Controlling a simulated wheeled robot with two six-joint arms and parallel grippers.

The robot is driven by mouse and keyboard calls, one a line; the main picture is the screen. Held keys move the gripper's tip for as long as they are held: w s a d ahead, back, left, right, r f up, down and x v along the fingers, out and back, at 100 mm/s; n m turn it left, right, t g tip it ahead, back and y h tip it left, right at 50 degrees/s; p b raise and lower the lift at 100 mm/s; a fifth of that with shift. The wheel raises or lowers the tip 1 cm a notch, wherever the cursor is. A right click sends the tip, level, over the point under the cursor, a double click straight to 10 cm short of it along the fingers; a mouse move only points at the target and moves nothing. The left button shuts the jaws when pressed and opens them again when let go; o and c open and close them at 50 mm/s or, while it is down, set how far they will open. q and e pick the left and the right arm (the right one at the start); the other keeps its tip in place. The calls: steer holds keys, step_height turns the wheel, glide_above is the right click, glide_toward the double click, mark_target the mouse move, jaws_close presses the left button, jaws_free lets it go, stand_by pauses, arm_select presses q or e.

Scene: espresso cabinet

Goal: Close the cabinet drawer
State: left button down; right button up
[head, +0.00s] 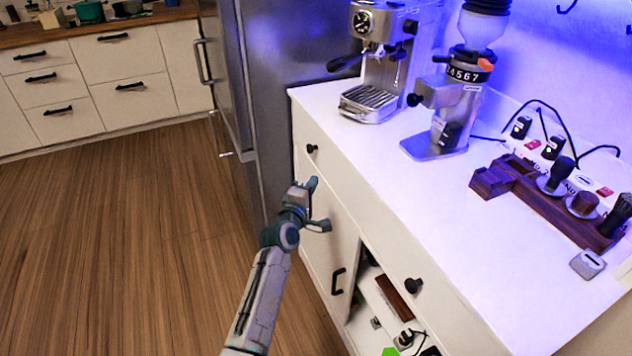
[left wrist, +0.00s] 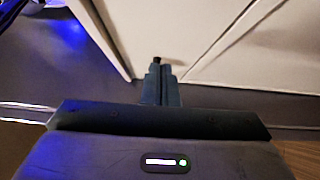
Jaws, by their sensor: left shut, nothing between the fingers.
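The white cabinet (head: 455,240) stands on the right in the head view. Its drawer front (head: 355,212) runs under the countertop and has black round knobs (head: 312,149) (head: 413,286). The drawer front looks about flush with the cabinet; I cannot tell whether a small gap is left. My right gripper is out of view.
An espresso machine (head: 378,62), a grinder (head: 448,95) and a wooden tool holder (head: 550,195) stand on the countertop. Below the drawer are a door handle (head: 338,281) and an open shelf. A fridge (head: 262,90) stands beyond; the wooden floor at left is clear.

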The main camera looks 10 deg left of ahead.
arm_select(q)
steer(key=s, duration=0.8)
steer(key=s+a+f+m+g+y, duration=0.1)
steer(key=s+a+f+m+g, duration=0.15)
steer(key=s+f, duration=0.65)
steer(key=s+a+f+m+g+p, duration=0.1)
steer(key=s+f+m+g, duration=0.25)
steer(key=f, duration=1.15)
steer(key=s+a+f+m+g+y, duration=0.1)
steer(key=s+a+f+m+g, duration=0.3)
steer(key=f, duration=0.8)
steer(key=s+a+f+m+g, duration=0.2)
steer(key=s+f, duration=0.3)
steer(key=s, duration=0.6)
steer(key=s+a+f+m+g+y, duration=0.1)
steer(key=s+a+f+m+g, duration=0.1)
steer(key=s+f, duration=0.4)
steer(key=s+a+f+m+g+p, duration=0.1)
steer(key=s+f, duration=0.5)
steer(key=s, duration=1)
steer(key=shift+s+a+f+m+g+y, duration=0.2)
steer(key=shift+a+m+g+y, duration=0.1)
steer(key=shift+a+m+g, duration=0.55)
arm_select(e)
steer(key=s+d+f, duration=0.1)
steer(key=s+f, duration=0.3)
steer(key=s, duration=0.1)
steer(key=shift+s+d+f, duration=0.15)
arm_select(q)
steer(key=shift+w, duration=0.1)
